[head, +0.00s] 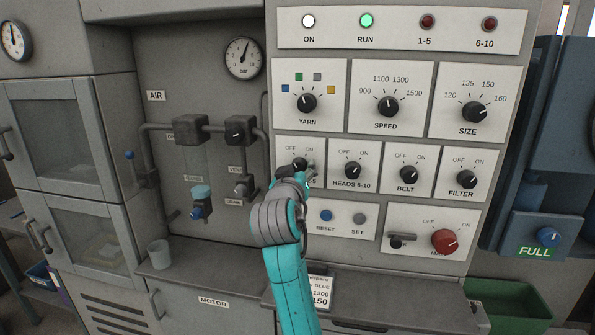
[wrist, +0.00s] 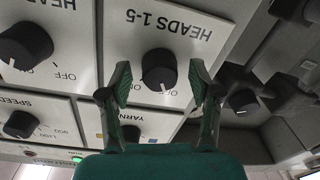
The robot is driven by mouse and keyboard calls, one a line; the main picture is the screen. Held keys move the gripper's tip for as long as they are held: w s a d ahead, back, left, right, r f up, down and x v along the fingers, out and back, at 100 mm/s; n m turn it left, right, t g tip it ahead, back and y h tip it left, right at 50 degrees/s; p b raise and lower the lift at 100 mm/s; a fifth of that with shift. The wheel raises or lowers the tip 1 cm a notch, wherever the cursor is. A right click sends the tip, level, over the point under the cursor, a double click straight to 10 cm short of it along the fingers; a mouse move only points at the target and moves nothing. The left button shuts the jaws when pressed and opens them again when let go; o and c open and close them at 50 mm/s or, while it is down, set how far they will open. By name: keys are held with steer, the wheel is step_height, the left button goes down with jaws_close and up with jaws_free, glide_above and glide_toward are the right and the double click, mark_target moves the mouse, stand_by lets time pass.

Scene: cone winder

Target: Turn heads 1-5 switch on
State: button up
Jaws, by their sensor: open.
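The heads 1-5 switch is a round black knob (head: 300,164) on a white plate, partly covered by my arm in the head view. The wrist view shows it upside down, with the knob (wrist: 159,68) under the label HEADS 1-5 and its white mark toward the OFF lettering. My gripper (wrist: 160,78) is open, with one green finger on each side of the knob in the picture. Both fingers look apart from it; the depth gap is hard to judge. In the head view my gripper (head: 298,177) is at this plate.
The heads 6-10 knob (head: 352,170) is just right, and the yarn knob (head: 307,103) above. Reset (head: 326,215) and set (head: 358,219) buttons lie below. The 1-5 lamp (head: 427,22) looks dark red; the run lamp (head: 366,21) glows green. Pipes and valves (head: 240,130) stand left.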

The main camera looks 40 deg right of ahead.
steer(key=shift+d, duration=0.1)
steer(key=c, duration=1.1)
steer(key=shift+c, duration=0.2)
steer(key=shift+m, duration=0.4)
steer(key=m, duration=1.1)
steer(key=shift+w+h, duration=0.1)
steer(key=shift+h, duration=0.2)
steer(key=shift+m, duration=0.4)
